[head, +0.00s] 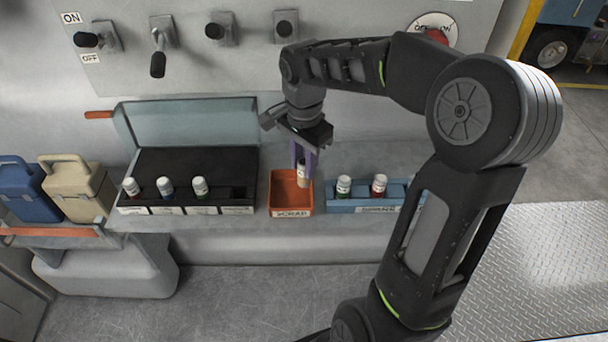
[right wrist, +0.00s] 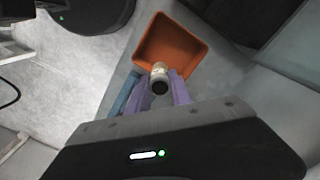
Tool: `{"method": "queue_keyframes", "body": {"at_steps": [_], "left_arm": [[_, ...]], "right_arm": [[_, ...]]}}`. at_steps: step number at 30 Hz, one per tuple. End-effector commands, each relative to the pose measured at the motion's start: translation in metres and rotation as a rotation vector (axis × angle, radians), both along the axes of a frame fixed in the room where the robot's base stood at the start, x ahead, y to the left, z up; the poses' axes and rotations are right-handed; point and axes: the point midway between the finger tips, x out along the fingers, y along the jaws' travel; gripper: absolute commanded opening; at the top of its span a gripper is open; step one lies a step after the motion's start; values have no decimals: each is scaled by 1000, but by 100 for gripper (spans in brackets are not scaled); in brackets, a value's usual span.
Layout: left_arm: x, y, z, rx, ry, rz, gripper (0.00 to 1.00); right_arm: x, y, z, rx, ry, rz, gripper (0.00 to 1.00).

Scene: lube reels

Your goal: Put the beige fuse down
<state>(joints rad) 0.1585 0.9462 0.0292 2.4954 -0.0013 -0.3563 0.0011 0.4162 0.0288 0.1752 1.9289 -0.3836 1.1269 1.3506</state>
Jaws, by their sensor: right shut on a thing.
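The beige fuse (head: 303,177), with a pale cap, is upright between the purple fingers of my right gripper (head: 305,160). The gripper is shut on it and holds it at the right side of the orange scrap tray (head: 279,204). In the right wrist view the fuse (right wrist: 160,74) shows end-on between the fingers (right wrist: 162,90), overlapping the near edge of the empty-looking orange tray (right wrist: 172,52). I cannot tell whether the fuse touches the tray. My left gripper is not in view.
Left of the tray, an open black fuse box (head: 190,160) holds red, blue and green fuses; its rightmost place looks empty. Right of the tray, a blue rack (head: 358,204) holds a green and a red fuse. Blue and beige cases (head: 78,187) stand far left.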

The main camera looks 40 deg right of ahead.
Motion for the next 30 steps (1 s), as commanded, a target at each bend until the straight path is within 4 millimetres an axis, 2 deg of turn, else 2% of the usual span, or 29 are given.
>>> {"method": "queue_keyframes", "body": {"at_steps": [5,12,15,27,28,30], "left_arm": [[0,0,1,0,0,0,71],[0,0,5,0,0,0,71],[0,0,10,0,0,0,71],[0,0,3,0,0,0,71],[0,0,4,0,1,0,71],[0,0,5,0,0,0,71]], "right_arm": [[-1,0,-6,1,3,0,0],[-1,1,-41,1,4,1,0],[2,-2,-47,1,2,-1,0],[3,-2,-54,0,0,0,0],[3,-2,-53,0,0,0,28],[3,-2,-52,0,0,0,34]]}}
